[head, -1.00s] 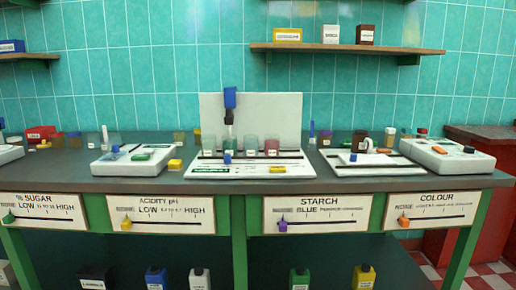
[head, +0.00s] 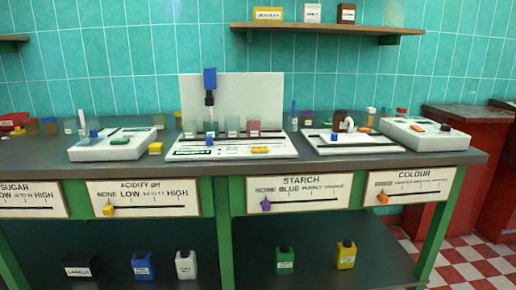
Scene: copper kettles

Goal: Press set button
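No label reading "set" is legible, so I cannot tell which part is the set button. On the bench, a white device (head: 90,153) stands at left with a blue knob (head: 93,134) and a green part on top. A white board (head: 190,153) in the middle carries several tinted beakers, a blue piece (head: 209,141) and a yellow block (head: 260,149). A white tray (head: 335,149) lies to its right. A white device (head: 412,138) at far right has a red-topped part (head: 402,112) and a small dark part (head: 446,127). Neither gripper is in view.
The dark bench (head: 120,173) has a green frame. Its front holds slider panels, including acidity (head: 145,186), starch (head: 300,178) and colour (head: 415,175). Several bottles stand on the lower shelf. A wall shelf (head: 330,29) is above. Checkered floor (head: 470,260) is clear at right.

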